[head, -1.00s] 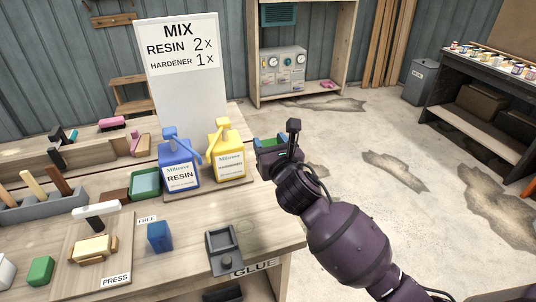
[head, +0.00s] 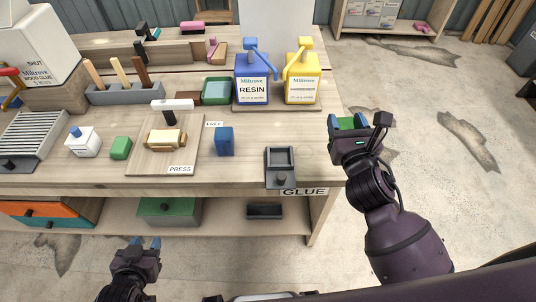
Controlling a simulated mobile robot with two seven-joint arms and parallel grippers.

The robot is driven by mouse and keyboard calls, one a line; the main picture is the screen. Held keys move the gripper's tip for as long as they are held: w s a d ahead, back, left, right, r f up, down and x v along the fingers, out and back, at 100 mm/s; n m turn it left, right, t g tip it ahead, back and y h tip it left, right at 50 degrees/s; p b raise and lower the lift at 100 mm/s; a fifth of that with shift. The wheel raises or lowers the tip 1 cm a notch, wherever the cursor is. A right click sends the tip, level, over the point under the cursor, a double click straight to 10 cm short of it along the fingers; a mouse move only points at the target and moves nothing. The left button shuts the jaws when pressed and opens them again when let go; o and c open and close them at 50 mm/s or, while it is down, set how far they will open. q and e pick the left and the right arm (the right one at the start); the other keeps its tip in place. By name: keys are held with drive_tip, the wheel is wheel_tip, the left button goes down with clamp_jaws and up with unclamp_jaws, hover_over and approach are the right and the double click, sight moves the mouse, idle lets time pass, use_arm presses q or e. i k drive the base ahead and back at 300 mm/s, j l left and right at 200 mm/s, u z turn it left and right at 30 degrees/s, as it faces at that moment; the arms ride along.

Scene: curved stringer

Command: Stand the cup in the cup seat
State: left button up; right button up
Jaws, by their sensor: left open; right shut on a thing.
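My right gripper (head: 348,121) is at the right of the bench, off its right end. It is shut on a green thing (head: 346,124), which I take to be the cup; the jaws hide much of it, so its shape and tilt are unclear. A dark grey holder with a square recess (head: 281,181), which looks like the cup seat, stands at the bench's front right above the GLUE label. Its recess looks empty. The held thing is apart from it, to its right. My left gripper (head: 145,243) is open and empty, low in front of the bench.
Resin (head: 252,90) and hardener (head: 302,88) jugs stand behind the holder. A blue block (head: 224,141) is left of it, then a press board (head: 190,161). A green tray (head: 216,91) is further back. Open floor lies right of the bench.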

sight(280, 160)
drive_tip(key=l+u, duration=0.1)
drive_tip(key=u, duration=0.65)
drive_tip(key=l+u, duration=0.15)
drive_tip(key=u, duration=0.2)
drive_tip(key=k+l+u, duration=0.1)
drive_tip(key=l+u, duration=0.25)
drive_tip(key=k+l+u, duration=0.1)
drive_tip(key=l+u, duration=0.25)
drive_tip(key=k+l+u, duration=0.35)
drive_tip(key=k+l, duration=0.6)
drive_tip(key=l, duration=0.2)
